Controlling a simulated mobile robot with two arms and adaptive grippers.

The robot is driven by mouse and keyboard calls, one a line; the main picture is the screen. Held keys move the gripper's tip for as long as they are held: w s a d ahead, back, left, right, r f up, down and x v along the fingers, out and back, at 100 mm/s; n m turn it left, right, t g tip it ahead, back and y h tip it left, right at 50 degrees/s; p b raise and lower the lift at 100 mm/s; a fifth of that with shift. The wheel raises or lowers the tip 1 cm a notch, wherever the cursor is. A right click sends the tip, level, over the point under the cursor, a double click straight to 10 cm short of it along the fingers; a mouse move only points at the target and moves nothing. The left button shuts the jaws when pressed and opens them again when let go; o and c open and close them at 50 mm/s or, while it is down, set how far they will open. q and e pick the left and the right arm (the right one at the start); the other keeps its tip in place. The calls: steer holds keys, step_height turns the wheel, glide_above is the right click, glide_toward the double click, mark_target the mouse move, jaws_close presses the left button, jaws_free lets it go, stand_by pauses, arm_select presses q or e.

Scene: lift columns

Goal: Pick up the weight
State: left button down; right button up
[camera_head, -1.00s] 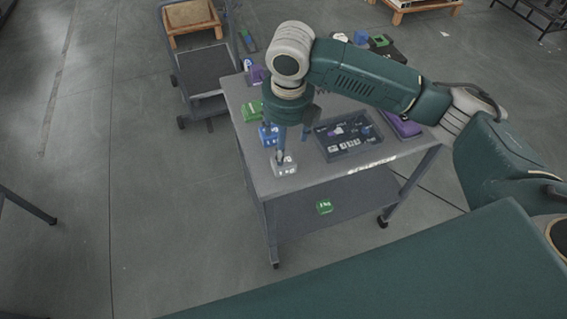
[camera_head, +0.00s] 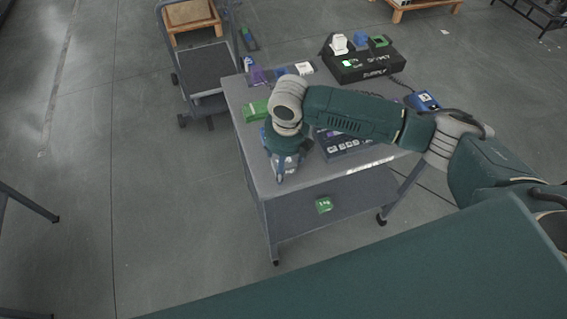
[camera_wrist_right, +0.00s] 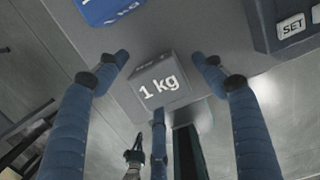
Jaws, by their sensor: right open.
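In the right wrist view a grey block weight marked "1 kg" (camera_wrist_right: 160,88) sits near the front edge of the grey table. My right gripper (camera_wrist_right: 160,60) is open, with its blue fingers spread to the left and right of the weight and another finger below it in the picture. I see no clear contact. In the head view my right gripper (camera_head: 281,168) points down at the table's near left corner and mostly hides this weight. A blue weight (camera_wrist_right: 104,8) marked "kg" lies just behind it. My left gripper is not in view.
The table (camera_head: 332,171) also bears a green block (camera_head: 256,109), a dark panel device (camera_head: 343,146) right of the gripper and a black supply box (camera_head: 360,63) at the back. A green block (camera_head: 324,205) lies on the lower shelf. A trolley (camera_head: 210,68) stands behind left.

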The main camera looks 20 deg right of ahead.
jaws_close()
steer(key=shift+w+r, duration=0.15)
steer(key=shift+r, duration=0.1)
